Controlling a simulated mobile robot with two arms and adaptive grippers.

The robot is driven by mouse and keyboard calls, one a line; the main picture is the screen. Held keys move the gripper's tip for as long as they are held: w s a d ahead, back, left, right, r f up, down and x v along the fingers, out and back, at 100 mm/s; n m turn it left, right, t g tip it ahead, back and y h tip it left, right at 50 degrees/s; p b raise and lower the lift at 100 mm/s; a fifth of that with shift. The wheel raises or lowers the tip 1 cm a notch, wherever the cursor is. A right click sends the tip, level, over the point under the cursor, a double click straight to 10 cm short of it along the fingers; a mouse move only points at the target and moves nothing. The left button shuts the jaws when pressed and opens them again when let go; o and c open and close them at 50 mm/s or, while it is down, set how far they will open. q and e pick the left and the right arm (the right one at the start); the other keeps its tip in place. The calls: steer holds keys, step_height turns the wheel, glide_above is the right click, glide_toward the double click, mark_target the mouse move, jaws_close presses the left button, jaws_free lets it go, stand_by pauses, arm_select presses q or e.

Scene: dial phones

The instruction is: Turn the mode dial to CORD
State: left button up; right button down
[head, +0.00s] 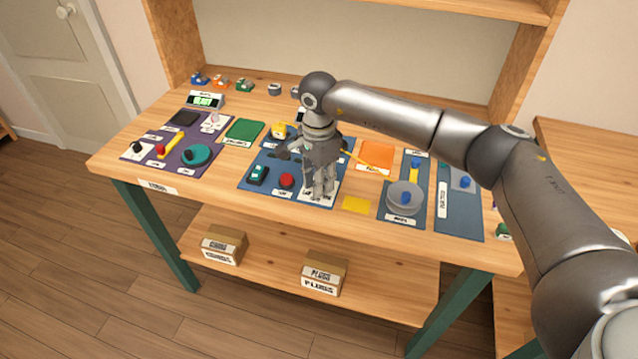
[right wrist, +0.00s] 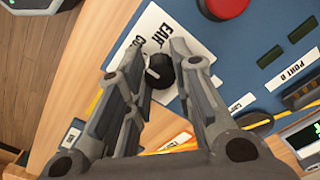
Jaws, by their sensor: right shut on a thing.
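The mode dial (right wrist: 161,71) is a round black knob with a white mark, seen in the right wrist view. It sits on a white plate (right wrist: 178,25) printed with "EAR" and a second word starting "CO", partly covered by a finger. My right gripper (right wrist: 159,62) has its two fingers on either side of the knob, shut on it. The white mark is on the knob's left side in this view; the exact word it faces is hard to tell. In the head view my right gripper (head: 318,190) points down over the white plate (head: 310,196) and hides the dial. My left gripper is not in view.
A red button (head: 287,180) and a dark green switch (head: 257,173) sit on the same blue panel (head: 270,157), left of my gripper. A yellow card (head: 356,205) lies to the right. A purple panel (head: 172,168) and a grey round dial (head: 404,196) lie farther aside.

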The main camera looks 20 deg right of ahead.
stand_by(0.3)
steer(key=c, duration=1.2)
jaws_free()
step_height(320, 180, up, 12)
